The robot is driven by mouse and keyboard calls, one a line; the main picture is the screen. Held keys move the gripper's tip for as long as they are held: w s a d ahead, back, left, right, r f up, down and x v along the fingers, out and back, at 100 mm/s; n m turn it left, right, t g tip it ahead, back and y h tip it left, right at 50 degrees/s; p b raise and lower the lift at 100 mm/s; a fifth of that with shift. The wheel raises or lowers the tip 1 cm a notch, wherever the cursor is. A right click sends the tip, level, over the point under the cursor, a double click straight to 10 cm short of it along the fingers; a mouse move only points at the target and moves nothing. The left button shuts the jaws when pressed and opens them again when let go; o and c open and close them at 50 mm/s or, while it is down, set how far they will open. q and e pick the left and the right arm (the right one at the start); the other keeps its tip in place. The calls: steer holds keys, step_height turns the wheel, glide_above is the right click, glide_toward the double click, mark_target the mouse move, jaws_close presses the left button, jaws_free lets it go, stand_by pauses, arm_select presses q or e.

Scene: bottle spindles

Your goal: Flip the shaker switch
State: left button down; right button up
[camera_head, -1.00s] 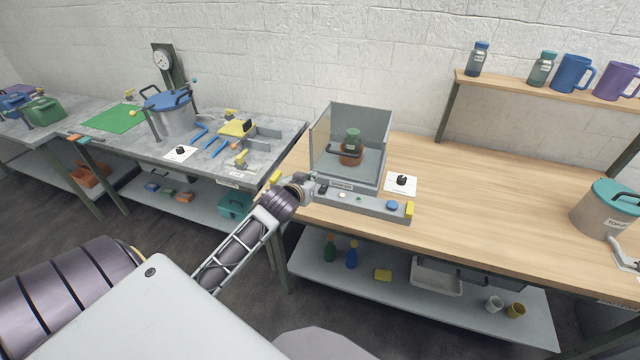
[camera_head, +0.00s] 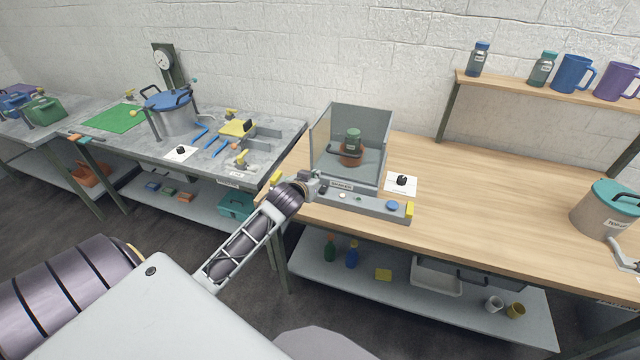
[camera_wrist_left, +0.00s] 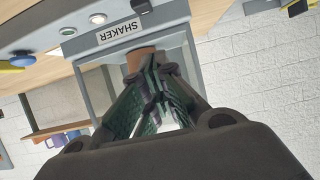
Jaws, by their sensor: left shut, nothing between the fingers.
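The shaker (camera_head: 347,185) is a clear-walled box on the wooden bench, with a grey control panel (camera_head: 372,206) along its front. A bottle with a dark green cap (camera_head: 352,142) stands inside in a brown holder. A small black switch (camera_head: 323,189) sits toward the panel's left end; it also shows in the wrist view (camera_wrist_left: 143,7). My left gripper (camera_head: 316,184) is shut and empty, close to that left end. My right gripper is out of view.
The panel also carries a blue button (camera_head: 392,205) and a yellow block (camera_head: 409,209) at its right end. A card with a black knob (camera_head: 402,181) lies right of the shaker. A grey bench (camera_head: 215,165) with a blue-lidded pot (camera_head: 170,110) stands left. The bench's right middle is clear.

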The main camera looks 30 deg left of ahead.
mark_target(321, 190)
arm_select(q)
steer(key=shift+p+x, duration=0.4)
steer(key=shift+x, duration=3.05)
steer(key=shift+s+d+f, duration=0.1)
steer(key=shift+s+f, duration=0.05)
steer(key=shift+f, duration=0.85)
steer(key=shift+s+f, duration=0.15)
steer(key=shift+f, duration=0.85)
steer(key=shift+f, duration=0.1)
steer(key=shift+s+d+f+t+b, duration=0.15)
steer(key=shift+s+f+t+b, duration=0.4)
steer(key=shift+b, duration=0.9)
steer(key=shift+w+r, duration=0.15)
steer(key=shift+w, duration=0.15)
steer(key=shift+w+r+p, duration=0.3)
steer(key=shift+w+p, duration=0.1)
steer(key=shift+w, duration=0.25)
